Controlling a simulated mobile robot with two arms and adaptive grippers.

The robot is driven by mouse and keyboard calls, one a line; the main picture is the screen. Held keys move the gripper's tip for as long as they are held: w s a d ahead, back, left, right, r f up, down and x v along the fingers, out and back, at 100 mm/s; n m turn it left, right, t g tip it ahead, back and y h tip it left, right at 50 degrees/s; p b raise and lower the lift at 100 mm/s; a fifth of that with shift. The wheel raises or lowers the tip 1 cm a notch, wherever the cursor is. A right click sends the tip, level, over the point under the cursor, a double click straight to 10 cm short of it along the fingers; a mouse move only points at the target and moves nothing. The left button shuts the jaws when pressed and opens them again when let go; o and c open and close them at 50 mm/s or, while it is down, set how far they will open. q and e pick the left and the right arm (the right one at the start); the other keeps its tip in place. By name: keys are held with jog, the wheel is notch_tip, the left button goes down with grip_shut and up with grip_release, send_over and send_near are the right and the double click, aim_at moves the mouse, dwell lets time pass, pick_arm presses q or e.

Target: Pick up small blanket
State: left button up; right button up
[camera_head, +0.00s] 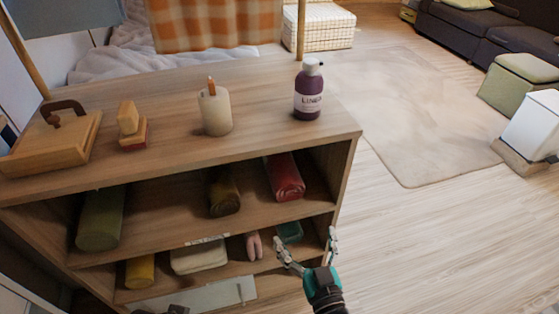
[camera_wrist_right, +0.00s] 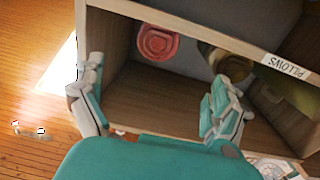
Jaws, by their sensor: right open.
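Several rolled cloths lie in the shelf unit, and I cannot tell which one is the small blanket. A red roll (camera_head: 285,177) lies at the right of the upper compartment, a dark brown-olive roll (camera_head: 224,192) left of it, and a green roll (camera_head: 100,219) at the far left. The wrist view, seen upside down, shows the red roll (camera_wrist_right: 157,42) and the dark roll (camera_wrist_right: 232,63) beyond my fingers. My right gripper (camera_head: 304,245) is open and empty, in front of the unit's lower right end, below the red roll. My left gripper does not show.
The wooden shelf unit (camera_head: 250,88) carries a wooden box, a small block, a candle (camera_head: 215,110) and a purple bottle (camera_head: 308,92) on top. A teal item (camera_head: 289,232) and a yellow roll (camera_head: 140,271) are lower. Open floor lies to the right.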

send_near(291, 193)
jog(key=w+a, duration=0.1)
jog(key=b+x, duration=0.1)
jog(key=x, duration=0.5)
jog(key=b+x, duration=0.1)
jog(key=x, duration=0.3)
jog(key=shift+w+d+b, duration=0.25)
jog(key=shift+b, duration=0.1)
jog(key=shift+w+a, duration=0.15)
jog(key=shift+w, duration=0.25)
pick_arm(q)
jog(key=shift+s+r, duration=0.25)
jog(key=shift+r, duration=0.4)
pick_arm(e)
jog(key=c, duration=1.1)
jog(key=shift+r, duration=0.1)
jog(key=shift+c, duration=0.3)
